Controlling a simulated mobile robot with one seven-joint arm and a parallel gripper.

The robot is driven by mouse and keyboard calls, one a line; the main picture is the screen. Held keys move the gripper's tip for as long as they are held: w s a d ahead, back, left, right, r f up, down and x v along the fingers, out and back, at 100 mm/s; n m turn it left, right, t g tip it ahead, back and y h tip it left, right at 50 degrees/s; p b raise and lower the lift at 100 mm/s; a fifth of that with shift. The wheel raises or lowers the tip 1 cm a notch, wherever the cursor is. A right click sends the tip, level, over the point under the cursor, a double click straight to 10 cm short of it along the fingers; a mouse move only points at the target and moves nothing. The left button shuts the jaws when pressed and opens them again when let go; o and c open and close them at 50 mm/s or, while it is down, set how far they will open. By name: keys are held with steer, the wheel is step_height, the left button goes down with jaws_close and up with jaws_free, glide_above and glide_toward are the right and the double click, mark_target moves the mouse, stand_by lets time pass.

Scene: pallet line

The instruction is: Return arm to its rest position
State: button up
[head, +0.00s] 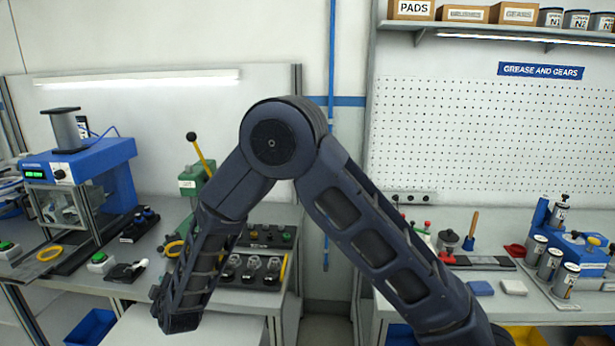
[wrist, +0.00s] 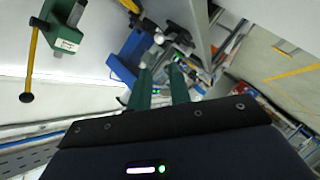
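My arm (head: 385,235) rises from the lower right of the head view, bends at a high elbow (head: 272,142) and comes down to the left. Its lower end hangs in front of the bench, and my gripper does not show there. In the wrist view, my gripper (wrist: 161,75) shows as two dark green fingers with a gap between them. I see nothing held between them; the busy background makes the tips hard to make out.
A blue machine (head: 108,165) stands on the left bench, near a green lever press (head: 193,180). A black tray (head: 262,255) of parts lies behind my forearm. The right bench holds a blue rack (head: 545,215) with canisters. A shelf (head: 480,30) hangs above a pegboard.

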steer(key=w+d+r+m+g+h, duration=0.1)
steer(key=w+d+r+m, duration=0.3)
steer(key=w+d+r, duration=1.1)
steer(key=w+d+r+m+g+h, duration=0.1)
steer(key=w+d+r+m, duration=0.15)
steer(key=d, duration=0.75)
steer(key=w+d+r+m+h, duration=0.15)
steer(key=d+r, duration=0.25)
steer(key=d, duration=0.6)
steer(key=w+d+r+m+g+h, duration=0.15)
steer(key=d+r, duration=0.25)
steer(key=d, duration=0.6)
steer(key=s+d+m+h, duration=0.2)
steer(key=s+d, duration=0.4)
steer(key=d, duration=0.4)
steer(key=s+d+m+g+h, duration=0.1)
steer(key=s+d+m, duration=0.3)
steer(key=s+d, duration=0.3)
steer(key=s+d+m+g+h, duration=0.1)
steer(key=s+d+m, duration=0.3)
steer(key=d, duration=1)
steer(key=s+h, duration=0.1)
steer(key=s, duration=0.2)
steer(key=shift+d+r+h, duration=0.15)
steer(key=shift+r+h, duration=0.1)
steer(key=shift+h, duration=0.05)
